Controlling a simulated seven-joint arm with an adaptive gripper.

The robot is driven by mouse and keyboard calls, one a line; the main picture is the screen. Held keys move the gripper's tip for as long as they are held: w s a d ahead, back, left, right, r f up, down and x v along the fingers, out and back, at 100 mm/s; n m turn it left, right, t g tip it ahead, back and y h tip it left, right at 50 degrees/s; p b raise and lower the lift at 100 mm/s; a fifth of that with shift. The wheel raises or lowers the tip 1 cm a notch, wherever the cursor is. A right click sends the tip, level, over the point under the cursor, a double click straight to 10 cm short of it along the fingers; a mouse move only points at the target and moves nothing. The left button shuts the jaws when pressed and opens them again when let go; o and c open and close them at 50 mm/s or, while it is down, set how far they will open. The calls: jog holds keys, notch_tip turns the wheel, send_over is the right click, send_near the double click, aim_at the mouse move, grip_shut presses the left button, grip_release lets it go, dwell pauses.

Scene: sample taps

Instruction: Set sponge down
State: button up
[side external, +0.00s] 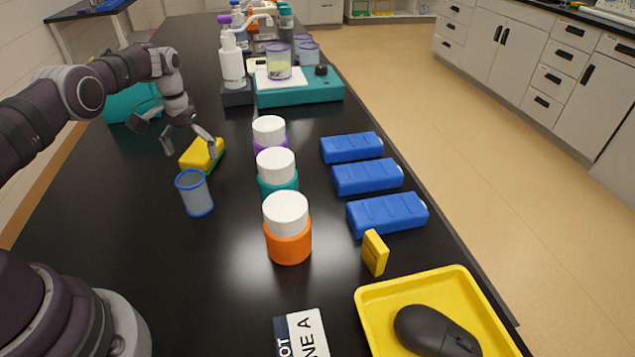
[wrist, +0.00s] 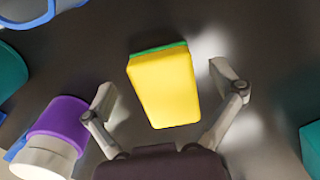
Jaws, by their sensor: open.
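A yellow sponge with a green scouring side (side external: 203,153) lies on the black bench in the side view. It also shows in the wrist view (wrist: 164,88), yellow face toward the camera and green edge at the far end. My gripper (side external: 189,148) is over the sponge in the side view. In the wrist view my gripper (wrist: 168,98) has its fingers spread wide, one on each side of the sponge, with clear gaps between them and the sponge. The gripper is open and holds nothing.
A blue-rimmed cup (side external: 195,195) stands just in front of the sponge. White-lidded jars, purple (side external: 268,130), teal (side external: 277,170) and orange (side external: 288,228), stand to the right. Blue boxes (side external: 367,177) and a yellow tray (side external: 372,312) lie farther right. Bench left of the cup is clear.

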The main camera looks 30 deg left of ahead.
jog(key=r, duration=0.5)
jog(key=d+r, duration=0.1)
jog(key=r, duration=0.2)
jog(key=shift+w+r, duration=0.1)
jog(key=shift+w, duration=0.15)
jog(key=s+d+r+m+t, duration=0.35)
jog(key=s+d+r, duration=0.55)
jog(key=d+r, duration=0.35)
jog(key=s+d+f+m+t, duration=0.1)
jog(key=s+d+f+t, duration=0.1)
jog(key=s, duration=0.7)
jog(key=shift+d, duration=0.6)
